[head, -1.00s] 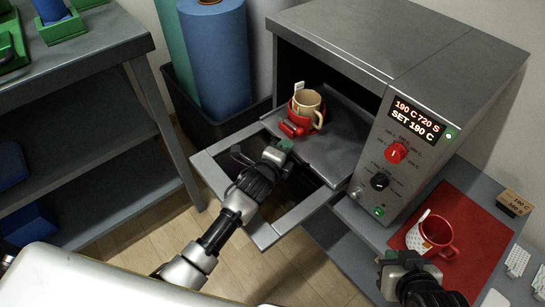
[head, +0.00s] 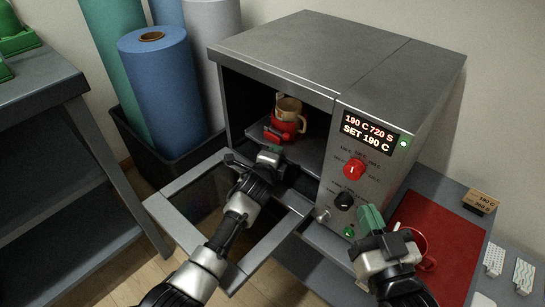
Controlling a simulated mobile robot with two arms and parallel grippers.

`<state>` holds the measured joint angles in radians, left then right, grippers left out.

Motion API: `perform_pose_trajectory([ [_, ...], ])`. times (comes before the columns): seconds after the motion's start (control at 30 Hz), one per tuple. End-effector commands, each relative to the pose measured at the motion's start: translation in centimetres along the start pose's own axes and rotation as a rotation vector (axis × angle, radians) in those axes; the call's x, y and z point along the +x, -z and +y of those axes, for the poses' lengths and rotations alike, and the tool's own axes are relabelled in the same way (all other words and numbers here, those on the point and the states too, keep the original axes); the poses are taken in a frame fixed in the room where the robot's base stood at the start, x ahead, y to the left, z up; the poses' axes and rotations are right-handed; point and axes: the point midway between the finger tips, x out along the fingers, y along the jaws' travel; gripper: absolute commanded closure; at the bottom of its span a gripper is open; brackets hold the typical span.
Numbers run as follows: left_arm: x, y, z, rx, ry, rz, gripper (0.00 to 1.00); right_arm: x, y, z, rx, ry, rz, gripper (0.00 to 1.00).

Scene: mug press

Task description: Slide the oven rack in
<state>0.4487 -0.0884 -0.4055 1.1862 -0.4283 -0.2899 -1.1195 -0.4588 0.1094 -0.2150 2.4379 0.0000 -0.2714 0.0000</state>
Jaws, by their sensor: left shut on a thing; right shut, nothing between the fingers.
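The grey oven rack (head: 309,151) lies mostly inside the open oven (head: 337,62). On it stands a cream mug (head: 290,107) in a red press (head: 284,127), under the oven roof. My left gripper (head: 270,156) is at the rack's front edge, shut on it, just inside the oven mouth. The gripper hides part of that edge. The oven door (head: 172,221) is folded down, below my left arm. My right gripper (head: 371,222) is shut and empty, in front of the oven's lower right corner.
The control panel shows 190 C 720 S, with a red knob (head: 354,169) and a black knob (head: 344,200). A red mat (head: 451,240) lies on the right bench. Rolls (head: 162,85) stand in a dark bin to the left, near a grey shelf table (head: 50,90).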

Motion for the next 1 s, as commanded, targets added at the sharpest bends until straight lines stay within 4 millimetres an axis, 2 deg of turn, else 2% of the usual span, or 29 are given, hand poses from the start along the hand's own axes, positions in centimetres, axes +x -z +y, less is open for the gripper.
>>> perform_pose_trajectory([
  [0.4, 0.22, -0.05, -0.48, 0.000, 0.007, -0.001, 1.00, 0.01, 0.12, -0.03, 0.001, 0.000, 0.009, 1.00],
  [0.43, 0.22, -0.05, -0.49, 0.000, 0.007, -0.001, 0.83, 0.01, 0.12, -0.03, 0.001, 0.000, 0.009, 1.00],
  [0.57, 0.19, -0.02, -0.40, 0.000, 0.006, -0.001, 0.63, 0.01, 0.13, -0.03, 0.001, 0.000, 0.009, 1.00],
  [0.93, -0.12, -0.01, -0.28, 0.000, 0.003, -0.001, 0.62, 0.03, 0.11, -0.01, 0.001, 0.000, -0.003, 1.00],
  [1.0, -0.50, -0.01, -0.26, 0.001, 0.002, -0.001, 0.62, -0.09, -0.60, 0.15, -0.002, -0.003, -0.058, 1.00],
])
